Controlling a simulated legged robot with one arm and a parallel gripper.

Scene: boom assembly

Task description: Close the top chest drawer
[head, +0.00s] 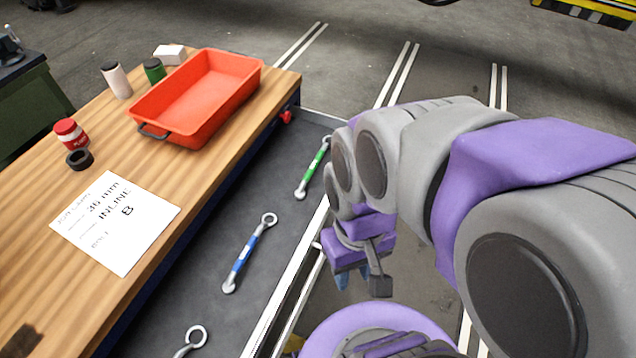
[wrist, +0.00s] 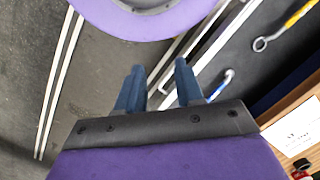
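The top chest drawer (head: 215,265) is pulled out from under the wooden bench top, with its dark floor and pale front edge showing. It also shows at the right of the wrist view (wrist: 232,52). A pale rail-like handle (head: 300,300) runs along the outside of the drawer front. My gripper (head: 354,282) is just outside the drawer front, pointing down. In the wrist view my gripper's two blue fingers (wrist: 160,85) are apart, with the pale front rail passing behind the gap. I cannot tell whether a finger touches it.
A green wrench (head: 313,168), a blue wrench (head: 243,258) and a grey-ended wrench (head: 190,342) lie in the drawer. On the wooden bench top (head: 60,265) are a red tray (head: 205,90), a paper sheet (head: 115,220) and small containers. Open floor lies beyond the drawer.

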